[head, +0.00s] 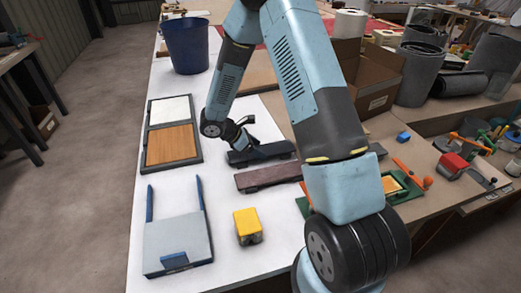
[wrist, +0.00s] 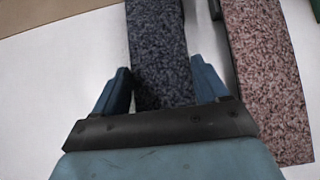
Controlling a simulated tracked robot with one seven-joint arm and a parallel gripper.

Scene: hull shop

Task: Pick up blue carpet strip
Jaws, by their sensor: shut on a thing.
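The blue carpet strip (wrist: 157,45) is dark navy and speckled, and runs away from me between my fingers in the wrist view. My gripper (wrist: 163,84) is shut on it, with one blue finger along each long edge. In the head view the strip (head: 268,151) lies at the middle of the white table top, with my gripper (head: 240,146) at its left part. I cannot tell whether it is lifted off the table. My palm hides its near end in the wrist view.
A reddish-brown carpet strip (wrist: 265,70) lies close on the right, apart from the blue one; it also shows in the head view (head: 266,176). A two-part framed tray (head: 172,166) is left, a yellow block (head: 247,222) nearer, and a blue bucket (head: 186,48) at the back.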

